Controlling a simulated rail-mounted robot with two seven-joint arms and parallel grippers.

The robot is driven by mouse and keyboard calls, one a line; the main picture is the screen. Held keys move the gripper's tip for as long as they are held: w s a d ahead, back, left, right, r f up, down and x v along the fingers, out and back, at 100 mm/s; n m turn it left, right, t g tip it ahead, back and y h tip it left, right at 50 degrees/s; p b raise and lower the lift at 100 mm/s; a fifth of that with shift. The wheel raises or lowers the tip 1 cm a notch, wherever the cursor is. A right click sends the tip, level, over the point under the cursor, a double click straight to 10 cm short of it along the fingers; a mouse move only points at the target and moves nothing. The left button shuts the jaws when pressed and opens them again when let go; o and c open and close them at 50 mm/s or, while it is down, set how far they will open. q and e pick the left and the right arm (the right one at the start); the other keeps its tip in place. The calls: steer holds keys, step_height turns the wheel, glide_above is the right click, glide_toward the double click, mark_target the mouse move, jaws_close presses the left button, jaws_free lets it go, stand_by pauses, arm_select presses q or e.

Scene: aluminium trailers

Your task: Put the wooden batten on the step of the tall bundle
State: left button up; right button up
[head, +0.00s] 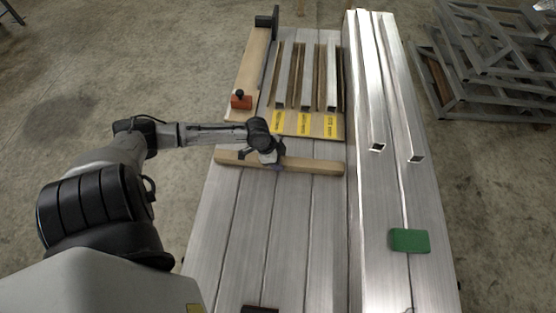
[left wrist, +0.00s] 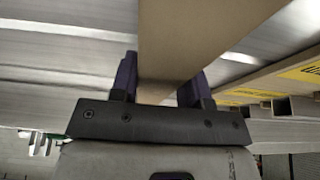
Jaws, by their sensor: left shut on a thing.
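The wooden batten (head: 318,167) is a long, light-brown bar lying crosswise over the lower aluminium profiles (head: 265,225) in the head view. Its right end is close to the side of the tall bundle (head: 375,230), the raised profiles on the right. My left gripper (head: 268,160) is shut on the batten left of its middle. In the left wrist view the batten (left wrist: 190,40) runs between the two dark fingers (left wrist: 157,85). I cannot tell whether the batten touches the profiles below. My right gripper is not in view.
Two square tubes (head: 398,85) and a green block (head: 409,240) lie on the tall bundle. Behind the batten is a board with yellow labels (head: 304,124) and short tubes. An orange-red block (head: 241,100) sits on a wooden plank (head: 252,65). Grey metal frames (head: 480,55) stand at right.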

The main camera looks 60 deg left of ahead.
arm_select(q)
steer(key=o, duration=1.1)
steer(key=shift+o, duration=0.2)
